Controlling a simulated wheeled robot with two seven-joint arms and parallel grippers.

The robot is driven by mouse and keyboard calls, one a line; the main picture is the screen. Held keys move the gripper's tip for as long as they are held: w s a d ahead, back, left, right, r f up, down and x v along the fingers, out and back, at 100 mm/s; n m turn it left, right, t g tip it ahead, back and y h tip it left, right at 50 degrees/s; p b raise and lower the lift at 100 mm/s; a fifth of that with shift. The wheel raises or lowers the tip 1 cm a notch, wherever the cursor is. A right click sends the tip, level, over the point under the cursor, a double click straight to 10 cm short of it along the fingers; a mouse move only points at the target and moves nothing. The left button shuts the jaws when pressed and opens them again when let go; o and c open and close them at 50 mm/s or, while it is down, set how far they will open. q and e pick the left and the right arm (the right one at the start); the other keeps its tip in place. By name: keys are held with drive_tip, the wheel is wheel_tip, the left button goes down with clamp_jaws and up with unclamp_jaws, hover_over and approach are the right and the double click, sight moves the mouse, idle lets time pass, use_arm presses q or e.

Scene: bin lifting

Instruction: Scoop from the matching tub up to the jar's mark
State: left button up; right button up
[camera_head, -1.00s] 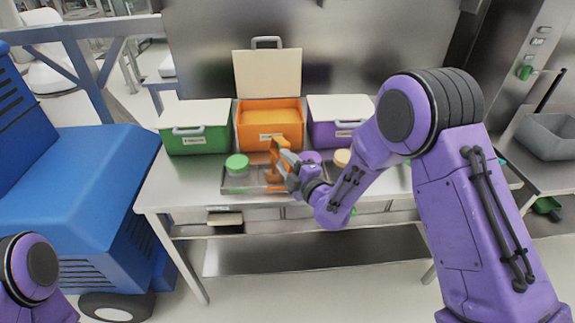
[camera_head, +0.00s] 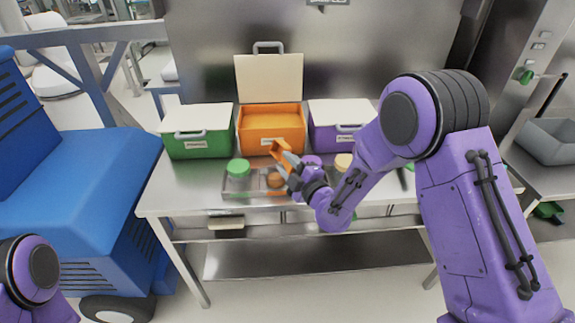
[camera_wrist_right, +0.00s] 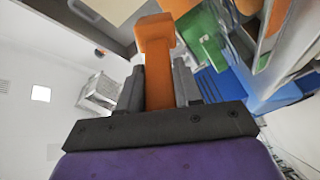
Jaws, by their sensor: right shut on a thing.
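The orange tub (camera_head: 254,143) stands at the back of the table with its pale lid (camera_head: 270,79) raised. My right gripper (camera_head: 292,172) is shut on an orange scoop (camera_head: 281,151) in front of this tub and above the tray. In the right wrist view the scoop's handle (camera_wrist_right: 158,80) runs between the two fingers; what the scoop contains cannot be seen. An orange-lidded jar (camera_head: 274,180) stands in the tray just below the scoop. Its mark and fill level are too small to tell. My left gripper is outside the view; only part of that arm shows.
A closed green tub (camera_head: 200,148) and a closed purple tub (camera_head: 326,138) flank the orange one. The tray (camera_head: 229,193) also holds a green-lidded jar (camera_head: 238,168), and purple and cream lids (camera_head: 343,161) show beside my gripper. A blue machine (camera_head: 80,180) stands left of the table.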

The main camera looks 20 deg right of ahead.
drive_tip(key=m, duration=0.2)
drive_tip(key=d+m, duration=0.1)
drive_tip(key=shift+w+d+m, duration=0.1)
drive_tip(key=shift+w+m, duration=0.1)
drive_tip(key=shift+m, duration=0.2)
drive_tip(key=m, duration=0.3)
drive_tip(key=m+p, duration=0.1)
drive_tip(key=m, duration=0.2)
drive_tip(key=d+m, duration=0.1)
drive_tip(key=m, duration=0.2)
drive_tip(key=shift+w+f, duration=0.1)
drive_tip(key=shift+w, duration=0.05)
drive_tip(key=shift+d, duration=0.15)
